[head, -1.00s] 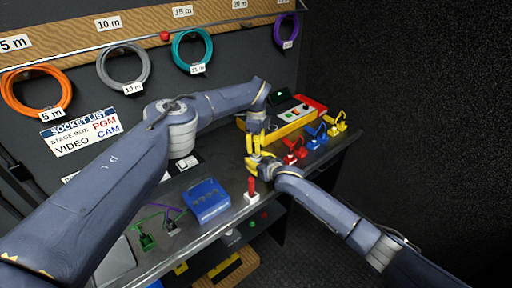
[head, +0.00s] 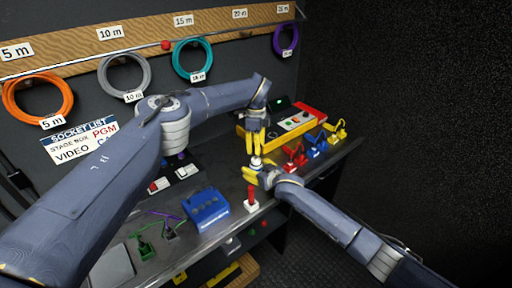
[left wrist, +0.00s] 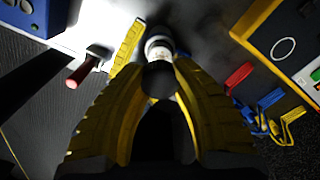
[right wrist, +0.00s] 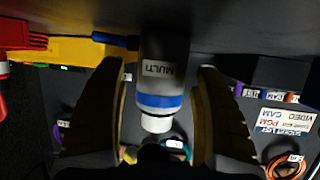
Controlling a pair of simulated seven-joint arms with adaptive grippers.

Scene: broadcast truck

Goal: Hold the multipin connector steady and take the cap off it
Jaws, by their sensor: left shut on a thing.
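The multipin connector (right wrist: 165,65) is a grey cylinder marked MULTI, with a blue band and a whitish end, in the right wrist view. In the head view a small whitish part of it (head: 256,163) shows between my grippers. My left gripper (head: 256,150) points down from above and is shut on it. In the left wrist view its round dark end and white ring (left wrist: 159,46) sit between the left fingertips. My right gripper (right wrist: 160,100) is open, with one finger on each side of the connector and small gaps. I cannot tell where the cap begins.
A red-handled switch (head: 251,197) stands on the bench close below my right gripper. A blue box (head: 205,209) lies left of it. Red (head: 294,156), blue (head: 316,146) and yellow (head: 336,131) connectors and a yellow case (head: 285,132) stand behind to the right.

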